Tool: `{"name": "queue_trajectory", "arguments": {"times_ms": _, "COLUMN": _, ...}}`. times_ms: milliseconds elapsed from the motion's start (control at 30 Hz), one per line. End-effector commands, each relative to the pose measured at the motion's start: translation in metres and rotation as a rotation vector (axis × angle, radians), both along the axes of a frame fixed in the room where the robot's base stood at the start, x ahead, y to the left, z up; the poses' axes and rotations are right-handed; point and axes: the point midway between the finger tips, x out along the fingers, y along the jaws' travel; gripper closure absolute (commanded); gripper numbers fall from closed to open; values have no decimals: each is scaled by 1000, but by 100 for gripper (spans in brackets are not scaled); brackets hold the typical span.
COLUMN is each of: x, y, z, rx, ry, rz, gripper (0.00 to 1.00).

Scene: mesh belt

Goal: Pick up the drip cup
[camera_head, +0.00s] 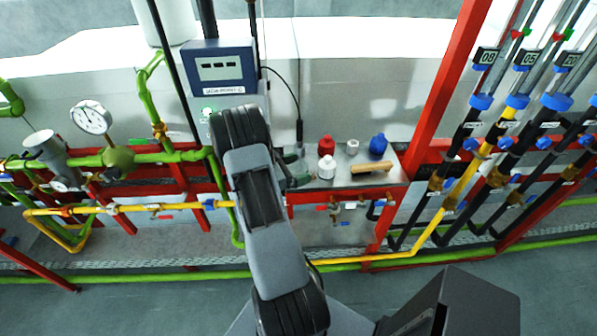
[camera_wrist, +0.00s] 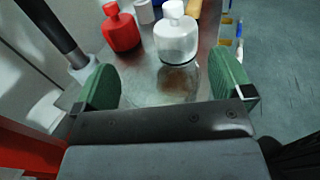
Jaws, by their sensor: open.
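A clear, see-through vessel (camera_wrist: 180,84) with a brownish patch in it, which looks like the drip cup, stands on the metal shelf in the wrist view. It is in front of the white bottle and overlaps its lower part in the picture. My gripper (camera_wrist: 165,86) is open, with one green-padded finger on each side of the vessel's place. Clear gaps show on both sides, and I see no contact. In the head view my gripper (camera_head: 290,172) is at the left end of the shelf, mostly hidden behind my arm, and the vessel is hard to make out there.
A white bottle (camera_head: 326,168), red bottle (camera_head: 326,146), small white cup (camera_head: 352,147), blue bottle (camera_head: 378,145) and wooden-handled item (camera_head: 371,167) stand or lie on the shelf (camera_head: 345,182). A blue display box (camera_head: 219,68) is behind my arm. Red posts and pipes flank the shelf.

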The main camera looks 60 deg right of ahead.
Motion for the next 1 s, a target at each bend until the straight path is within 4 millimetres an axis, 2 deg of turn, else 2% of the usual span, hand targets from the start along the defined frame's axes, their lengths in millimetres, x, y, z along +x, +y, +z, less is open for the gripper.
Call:
{"name": "queue_trajectory", "arguments": {"times_ms": 267, "x": -1, "y": -1, "z": -1, "rx": 0, "ry": 0, "rz": 1, "gripper": 3}}
{"name": "queue_trajectory", "arguments": {"times_ms": 800, "x": -1, "y": -1, "z": 0, "rx": 0, "ry": 0, "rz": 1, "gripper": 54}}
{"name": "queue_trajectory", "arguments": {"times_ms": 1000, "x": -1, "y": -1, "z": 0, "rx": 0, "ry": 0, "rz": 1, "gripper": 55}}
